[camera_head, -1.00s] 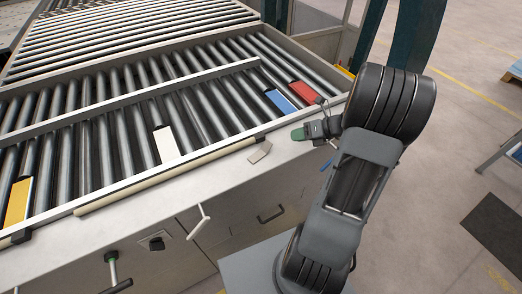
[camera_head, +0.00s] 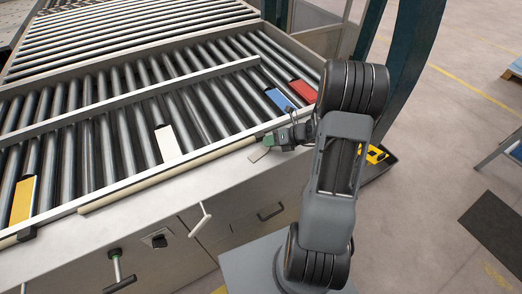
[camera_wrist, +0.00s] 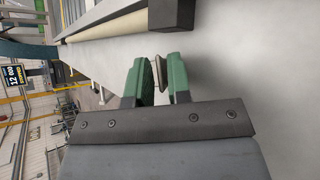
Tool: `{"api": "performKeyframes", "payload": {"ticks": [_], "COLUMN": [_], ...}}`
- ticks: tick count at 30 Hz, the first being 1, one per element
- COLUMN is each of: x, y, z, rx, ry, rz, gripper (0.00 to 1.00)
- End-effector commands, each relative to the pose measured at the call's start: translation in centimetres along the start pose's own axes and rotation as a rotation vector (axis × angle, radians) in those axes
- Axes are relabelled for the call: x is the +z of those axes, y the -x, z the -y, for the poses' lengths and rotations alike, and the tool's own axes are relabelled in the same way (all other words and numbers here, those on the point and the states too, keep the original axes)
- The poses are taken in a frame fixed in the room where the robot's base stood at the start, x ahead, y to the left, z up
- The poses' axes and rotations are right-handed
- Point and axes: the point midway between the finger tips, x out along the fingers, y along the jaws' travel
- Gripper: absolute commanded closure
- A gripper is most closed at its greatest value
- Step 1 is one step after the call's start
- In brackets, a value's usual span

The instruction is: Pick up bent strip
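The bent strip (camera_head: 259,154) is a small tan-grey piece on the pale front ledge of the roller table, near its right end. My gripper (camera_head: 270,141), with green fingers, is right at it in the head view and covers part of it. In the wrist view, the strip (camera_wrist: 160,74) shows edge-on between the green fingers of my gripper (camera_wrist: 162,80). The fingers are apart.
A white block (camera_head: 167,143), a blue block (camera_head: 279,100), a red block (camera_head: 303,90) and a yellow block (camera_head: 23,200) lie on the rollers. A beige rail (camera_head: 165,178) runs along the table's front. A yellow item (camera_head: 374,154) sits right of my arm.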

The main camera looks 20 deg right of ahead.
Motion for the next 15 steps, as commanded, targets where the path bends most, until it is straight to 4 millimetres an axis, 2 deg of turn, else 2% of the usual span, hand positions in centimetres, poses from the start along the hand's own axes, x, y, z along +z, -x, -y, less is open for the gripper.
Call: {"api": "performKeyframes", "payload": {"ticks": [7,12,15], "x": [0.01,0.01,0.02], "y": [-0.13,-0.11,-0.10], "z": [0.02,0.02,0.01], "rx": [-0.001,-0.001,-0.001], "ry": [0.001,0.001,0.001], "rz": [0.000,0.000,0.000], "gripper": [0.82,0.98,1.00]}}
